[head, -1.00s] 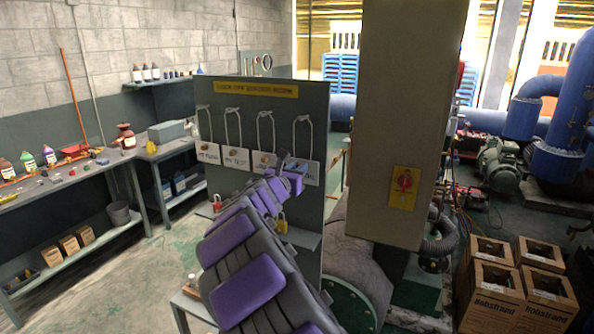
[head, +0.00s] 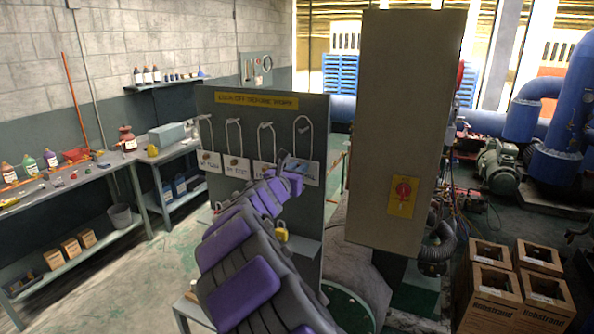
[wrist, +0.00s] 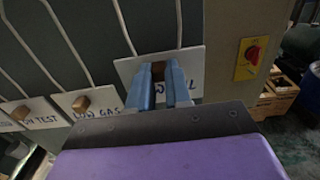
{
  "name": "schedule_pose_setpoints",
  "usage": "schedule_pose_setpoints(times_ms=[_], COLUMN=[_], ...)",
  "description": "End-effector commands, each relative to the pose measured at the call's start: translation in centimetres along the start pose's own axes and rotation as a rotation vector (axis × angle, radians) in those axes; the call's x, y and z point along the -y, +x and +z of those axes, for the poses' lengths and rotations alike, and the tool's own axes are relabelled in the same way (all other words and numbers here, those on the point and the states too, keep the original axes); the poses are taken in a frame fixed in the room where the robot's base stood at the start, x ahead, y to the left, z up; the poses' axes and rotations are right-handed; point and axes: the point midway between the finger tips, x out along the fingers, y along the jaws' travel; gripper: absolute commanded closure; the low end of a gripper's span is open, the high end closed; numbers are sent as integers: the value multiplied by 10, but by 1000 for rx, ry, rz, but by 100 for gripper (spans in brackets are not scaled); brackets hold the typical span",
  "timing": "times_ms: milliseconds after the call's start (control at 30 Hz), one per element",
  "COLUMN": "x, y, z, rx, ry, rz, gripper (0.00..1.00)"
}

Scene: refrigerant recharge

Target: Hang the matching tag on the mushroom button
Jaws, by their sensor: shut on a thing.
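The mushroom button (head: 403,190) is red on a yellow plate, on the front of a beige cabinet. It also shows at the right of the wrist view (wrist: 253,54). White tags with loop cords hang in a row on a grey board. My gripper (wrist: 160,85) has blue fingers shut on the small brown block of the rightmost tag (wrist: 128,68). This tag's lettering is partly hidden by the fingers; it ends in "L". Its loop (head: 303,130) still appears to be at its hook. Beside it hang a "LOW GAS" tag (wrist: 95,104) and one ending in "TEST" (wrist: 42,112).
The grey board (head: 225,110) stands left of the cabinet (head: 405,100), with a gap between. A yellow padlock (head: 281,231) is near the board's small shelf. A workbench (head: 75,185) is at the left.

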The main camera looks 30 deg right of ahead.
Motion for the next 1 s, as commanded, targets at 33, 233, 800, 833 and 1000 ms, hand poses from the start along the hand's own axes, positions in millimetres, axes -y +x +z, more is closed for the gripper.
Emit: schedule_pose_setpoints(times_ms=[33, 233, 800, 833, 1000], x=[0, 0, -1, -1, -1], y=[0, -1, -40, -42, -54], z=[0, -1, 0, 0, -1], rx=[0, 0, 0, 0, 0], ry=[0, 0, -2, -2, -2], rz=[0, 1, 2, 2, 1], gripper=[100, 100, 100, 100, 100])
